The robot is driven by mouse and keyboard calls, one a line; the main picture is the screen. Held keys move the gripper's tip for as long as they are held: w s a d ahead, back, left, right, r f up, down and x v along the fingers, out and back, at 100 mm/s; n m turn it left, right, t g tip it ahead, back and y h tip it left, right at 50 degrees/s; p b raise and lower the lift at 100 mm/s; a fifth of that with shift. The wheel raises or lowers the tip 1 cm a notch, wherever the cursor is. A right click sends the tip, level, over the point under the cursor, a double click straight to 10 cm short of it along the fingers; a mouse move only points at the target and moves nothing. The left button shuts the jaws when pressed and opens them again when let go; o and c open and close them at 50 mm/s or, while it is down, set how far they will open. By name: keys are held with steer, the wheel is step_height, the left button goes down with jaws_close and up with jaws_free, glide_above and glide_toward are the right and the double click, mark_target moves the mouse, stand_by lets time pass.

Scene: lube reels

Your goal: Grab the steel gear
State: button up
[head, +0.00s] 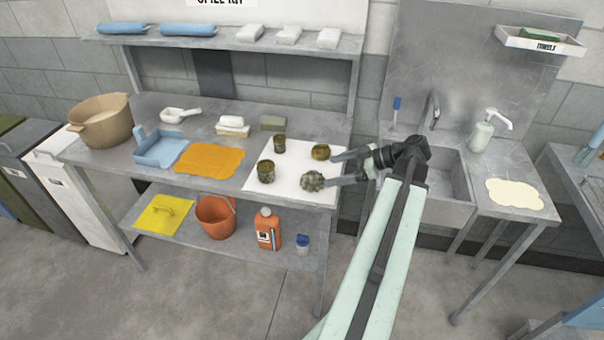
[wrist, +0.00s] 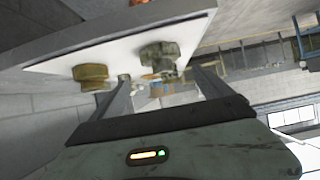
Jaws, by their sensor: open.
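The steel gear (head: 312,181) is a grey-green toothed piece on the front right of a white sheet (head: 291,182) on the bench. It also shows in the wrist view (wrist: 158,53), top centre, ahead of my fingers and across the gap between them. My gripper (head: 335,169) is open and empty at the sheet's right edge; one fingertip is close to the gear's right side, and I cannot tell if they touch. The other finger is near a brownish round part (head: 321,152), which lies outside the left finger in the wrist view (wrist: 91,75).
Two dark cup-shaped parts (head: 266,171) (head: 279,144) stand left on the sheet. An orange cloth (head: 209,160) and blue dustpan (head: 158,148) lie further left. A sink (head: 450,190) is right of the bench. A shelf (head: 220,42) runs above the bench.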

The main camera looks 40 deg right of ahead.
mark_target(316, 174)
steer(key=shift+b+x, duration=0.7)
steer(key=shift+x, duration=0.7)
steer(key=b+x, duration=0.1)
steer(key=x, duration=0.1)
steer(key=b+x, duration=0.1)
steer(key=x, duration=0.2)
steer(key=shift+a+r, duration=0.2)
steer(key=shift+a, duration=0.15)
steer(key=shift+r, duration=0.1)
jaws_close()
